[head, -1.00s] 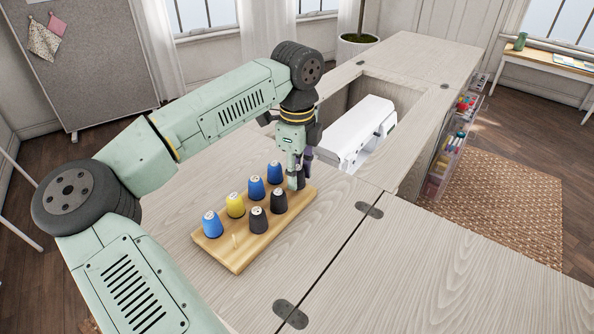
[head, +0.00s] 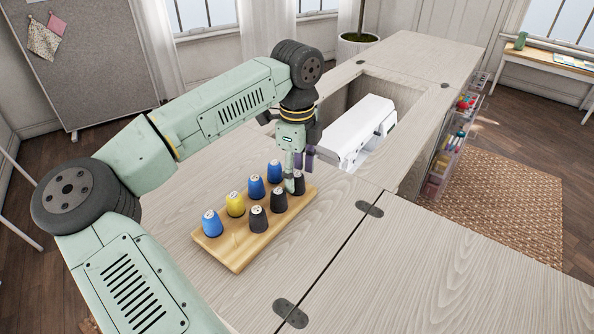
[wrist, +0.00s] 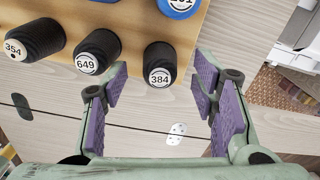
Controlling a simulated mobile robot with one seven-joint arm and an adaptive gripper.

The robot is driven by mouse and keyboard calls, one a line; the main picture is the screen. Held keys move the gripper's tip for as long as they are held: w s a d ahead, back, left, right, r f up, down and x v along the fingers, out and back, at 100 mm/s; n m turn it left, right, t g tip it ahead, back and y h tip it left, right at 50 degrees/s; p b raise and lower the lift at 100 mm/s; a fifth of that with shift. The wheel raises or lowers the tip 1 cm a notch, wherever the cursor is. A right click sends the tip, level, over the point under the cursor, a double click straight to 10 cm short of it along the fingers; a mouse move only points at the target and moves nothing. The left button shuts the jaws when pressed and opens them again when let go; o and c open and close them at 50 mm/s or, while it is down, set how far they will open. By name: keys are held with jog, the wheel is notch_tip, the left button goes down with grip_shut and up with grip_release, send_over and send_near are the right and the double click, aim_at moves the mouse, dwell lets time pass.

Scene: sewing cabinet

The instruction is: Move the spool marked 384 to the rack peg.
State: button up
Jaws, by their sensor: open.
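The spool marked 384 is black with a white label and stands between the open fingertips in the wrist view (wrist: 160,66). In the head view this black spool (head: 299,184) is at the far right corner of the wooden rack (head: 238,262), partly hidden by a finger. My gripper (head: 300,172) is open, with its purple pads apart on both sides of the spool in the wrist view (wrist: 160,90). I see no clear contact. A thin bare peg (head: 236,240) stands faintly at the rack's near right corner.
Black spools marked 649 (wrist: 98,52) and 354 (wrist: 36,40) stand in the same row. Blue spools (head: 211,223) and a yellow spool (head: 235,205) fill the other row. A white sewing machine (head: 358,135) sits behind. The tabletop (head: 440,250) at right is clear.

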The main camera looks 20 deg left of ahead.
notch_tip(320, 180, up, 12)
dwell(0.4)
